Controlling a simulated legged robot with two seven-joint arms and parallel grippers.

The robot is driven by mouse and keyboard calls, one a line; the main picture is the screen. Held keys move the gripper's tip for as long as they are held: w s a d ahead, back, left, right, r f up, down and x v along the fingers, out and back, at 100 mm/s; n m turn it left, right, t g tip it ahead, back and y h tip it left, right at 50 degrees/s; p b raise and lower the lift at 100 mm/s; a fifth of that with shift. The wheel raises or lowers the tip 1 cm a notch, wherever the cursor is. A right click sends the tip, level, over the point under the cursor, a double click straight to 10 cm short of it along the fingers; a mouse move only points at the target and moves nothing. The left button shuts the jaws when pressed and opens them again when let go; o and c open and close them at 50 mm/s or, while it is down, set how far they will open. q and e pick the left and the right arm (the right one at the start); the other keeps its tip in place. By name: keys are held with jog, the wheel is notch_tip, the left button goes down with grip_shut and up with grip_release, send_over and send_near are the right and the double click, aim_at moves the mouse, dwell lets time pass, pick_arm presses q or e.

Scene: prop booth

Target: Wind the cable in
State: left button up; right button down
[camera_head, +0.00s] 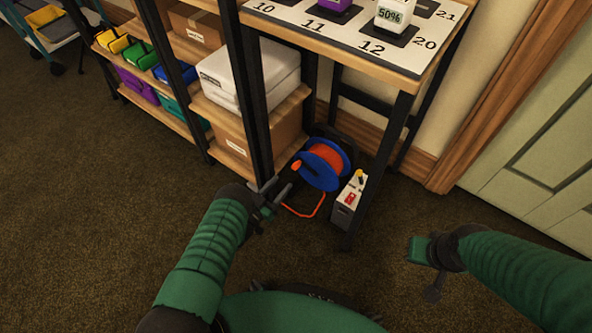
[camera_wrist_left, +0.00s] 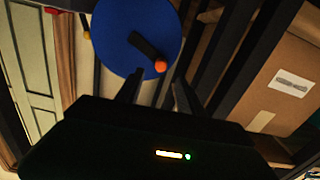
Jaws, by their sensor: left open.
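The cable reel (camera_head: 321,166) stands on the floor under the numbered table, with blue side discs, orange cable wound on it and a dark frame. A length of orange cable (camera_head: 308,211) lies in a loop on the floor in front of it. The reel's orange crank knob (camera_head: 297,165) is on its near left side. In the left wrist view the blue disc (camera_wrist_left: 118,28) shows with a black crank and orange knob (camera_wrist_left: 160,66). My left gripper (camera_head: 280,190) is open, just short of the knob and apart from it. My right gripper (camera_head: 428,270) is over bare carpet at the right, its jaws unclear.
A grey and white box (camera_head: 349,199) with a red marking stands right of the reel beside a table leg (camera_head: 375,170). A shelf post (camera_head: 251,100) and shelves with bins and cartons are close on the left. The carpet in front is clear.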

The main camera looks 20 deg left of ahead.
pick_arm(q)
jog(key=b+x, duration=0.3)
jog(key=x, duration=0.5)
jog(key=shift+w+d+f+b, duration=0.1)
jog(key=shift+w+f+b, duration=0.05)
jog(key=shift+w+b, duration=0.25)
jog(key=shift+w+d, duration=0.1)
jog(key=shift+w, duration=0.05)
jog(key=shift+c, duration=0.4)
grip_shut()
